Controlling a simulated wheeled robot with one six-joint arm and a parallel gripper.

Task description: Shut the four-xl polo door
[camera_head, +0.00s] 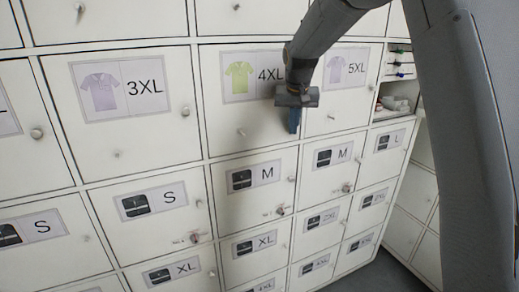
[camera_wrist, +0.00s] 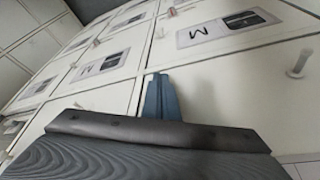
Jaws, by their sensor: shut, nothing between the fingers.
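The four-xl polo door (camera_head: 225,115) is a white locker door with a green polo label marked 4XL, in the upper middle of the head view. It looks about flush with its neighbours; a small gap cannot be ruled out. My gripper (camera_head: 293,122) is in front of its right edge, beside the 5XL door, and hides part of that edge. The blue fingers are together and empty. In the wrist view my fingers (camera_wrist: 162,98) point at white door fronts; whether they touch cannot be told.
The 3XL door (camera_head: 120,125) is on the left and the 5XL door (camera_head: 335,105) on the right. Doors marked M (camera_head: 255,195) and S lie below, with protruding knobs. An open compartment (camera_head: 398,75) at the right holds small items. Grey floor (camera_head: 370,278) shows at the lower right.

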